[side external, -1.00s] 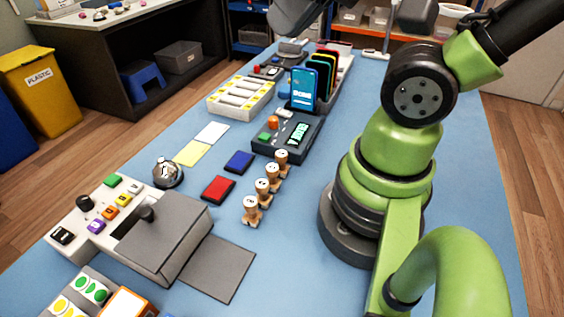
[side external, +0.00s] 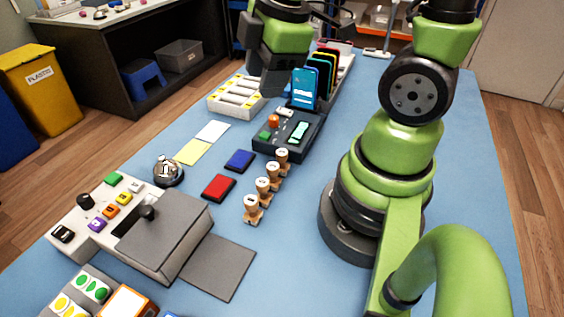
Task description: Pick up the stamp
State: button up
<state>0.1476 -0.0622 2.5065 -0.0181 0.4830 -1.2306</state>
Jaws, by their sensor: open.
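Several wooden-handled stamps with marked white tops stand upright in a slanting row on the blue table, right of the ink pads: a front stamp (side external: 253,209), one behind it (side external: 263,190), another (side external: 272,175) and a rear one (side external: 282,160). A red pad (side external: 218,188) and a blue pad (side external: 240,161) lie to their left. My gripper (side external: 270,82) is at the back, above the table near the white tray and the phone rack, well away from the stamps. It is empty as far as I see; its fingertips are hard to make out.
A dark device with a green screen (side external: 299,131) and an upright blue phone (side external: 304,88) stand behind the stamps. A silver bell (side external: 167,172), a grey box (side external: 163,232) and a button panel (side external: 109,193) are at left. Blue table (side external: 290,240) is clear in front of the stamps.

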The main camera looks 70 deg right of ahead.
aim_at(282, 163)
jog(key=d+f+n+g, duration=0.1)
jog(key=f+n, duration=0.2)
jog(key=n, duration=0.1)
jog(key=d+f+n+g, duration=0.1)
jog(key=f+n, duration=0.3)
jog(key=s+f+n+g, duration=0.1)
jog(key=f+n, duration=0.2)
jog(key=shift+s+d+f+n, duration=0.1)
jog(key=shift+d+f+n, duration=0.2)
jog(key=shift+d+n, duration=0.1)
jog(key=shift+s+f+n, duration=0.1)
jog(key=shift+f+n, duration=0.2)
jog(key=shift+f, duration=0.05)
jog(key=shift+d+f, duration=0.2)
jog(key=shift+f, duration=4.65)
jog(key=shift+c, duration=0.4)
jog(key=c, duration=0.5)
